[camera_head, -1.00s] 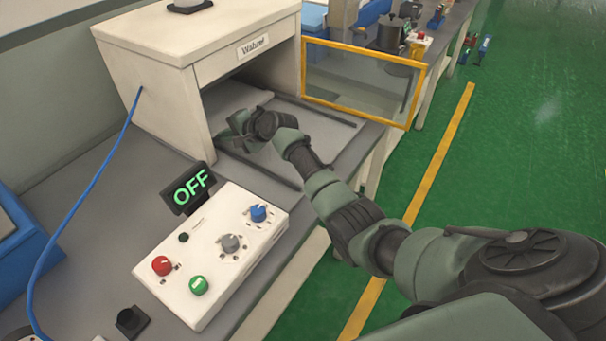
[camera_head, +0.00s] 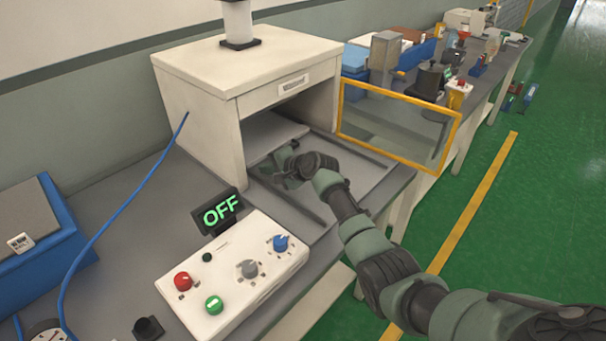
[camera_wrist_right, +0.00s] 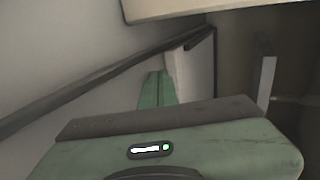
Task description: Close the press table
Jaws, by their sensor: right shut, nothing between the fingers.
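The press (camera_head: 200,115) is a white box-shaped machine with an open front. Its press table (camera_head: 360,172) is a flat light-grey surface between dark rails, reaching from the opening towards the bench's right edge. My right gripper (camera_head: 280,166) is at the left side of the opening, low over the table beside the near rail. It is shut and empty; contact with the table cannot be told. In the right wrist view, the shut green fingers (camera_wrist_right: 156,88) point ahead beside a dark rail (camera_wrist_right: 90,84). My left gripper is not in view.
A yellow-framed clear door (camera_head: 395,125) stands swung open at the press's right. A blue cable (camera_head: 125,205) runs along the left.

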